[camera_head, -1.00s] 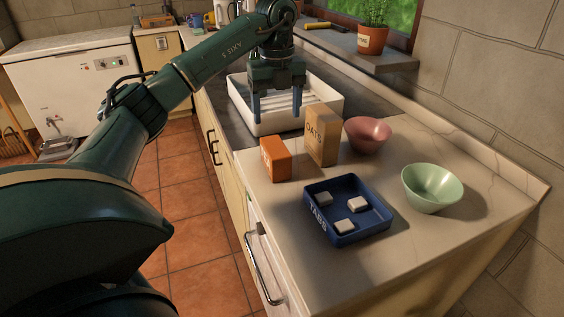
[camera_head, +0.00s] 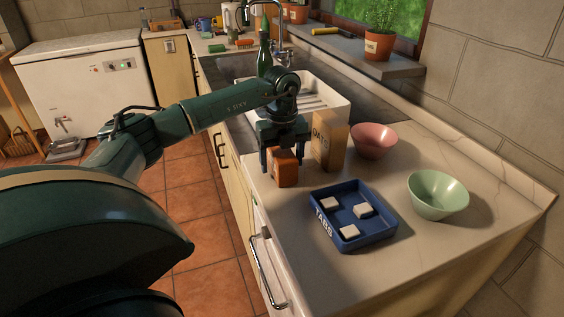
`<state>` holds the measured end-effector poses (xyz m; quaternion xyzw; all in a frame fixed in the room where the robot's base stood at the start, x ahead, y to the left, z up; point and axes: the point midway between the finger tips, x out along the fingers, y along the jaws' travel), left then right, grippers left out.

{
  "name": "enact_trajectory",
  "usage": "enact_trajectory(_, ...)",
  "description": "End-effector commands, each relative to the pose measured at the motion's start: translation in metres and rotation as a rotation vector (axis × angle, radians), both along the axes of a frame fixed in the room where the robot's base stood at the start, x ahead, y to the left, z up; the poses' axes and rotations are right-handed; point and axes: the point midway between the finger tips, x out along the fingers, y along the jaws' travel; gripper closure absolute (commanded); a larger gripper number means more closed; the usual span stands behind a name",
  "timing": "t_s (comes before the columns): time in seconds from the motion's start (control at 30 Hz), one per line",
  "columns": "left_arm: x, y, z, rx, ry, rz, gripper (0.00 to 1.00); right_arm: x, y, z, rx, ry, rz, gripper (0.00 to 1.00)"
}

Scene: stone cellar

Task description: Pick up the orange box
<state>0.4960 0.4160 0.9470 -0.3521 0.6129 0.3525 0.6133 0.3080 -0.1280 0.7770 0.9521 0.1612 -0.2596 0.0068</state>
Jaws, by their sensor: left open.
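The orange box (camera_head: 287,170) stands upright on the pale counter near its left edge. My left gripper (camera_head: 284,163) has come down over it from above, fingers pointing down. One finger shows to the left of the box and the other shows at its right, by the box's upper part. The jaws are open, and I cannot tell whether either finger touches the box. The gripper body hides the top of the box. My right gripper is not in view.
A tan oats carton (camera_head: 329,146) stands close to the right of the orange box. A blue tray (camera_head: 378,236) with white blocks lies in front. A pink bowl (camera_head: 374,140) and a green bowl (camera_head: 438,193) are to the right. A white sink (camera_head: 338,108) and a green bottle (camera_head: 264,57) are behind.

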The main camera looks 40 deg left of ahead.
Motion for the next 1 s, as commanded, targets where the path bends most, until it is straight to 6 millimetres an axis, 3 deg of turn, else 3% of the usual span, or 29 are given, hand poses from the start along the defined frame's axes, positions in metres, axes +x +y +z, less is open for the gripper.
enact_trajectory(0.17, 0.0001, -0.0002, 0.0001, 0.000, 0.000, 0.000, 0.31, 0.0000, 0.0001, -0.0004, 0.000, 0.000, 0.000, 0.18)
enact_trajectory(0.7, 0.0002, -0.0002, 0.0005, -0.001, 0.001, 0.000, 0.75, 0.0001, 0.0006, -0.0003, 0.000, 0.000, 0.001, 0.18)
enact_trajectory(1.0, 0.0006, -0.0002, 0.0052, -0.001, -0.002, 0.000, 0.77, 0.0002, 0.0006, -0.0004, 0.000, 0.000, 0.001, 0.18)
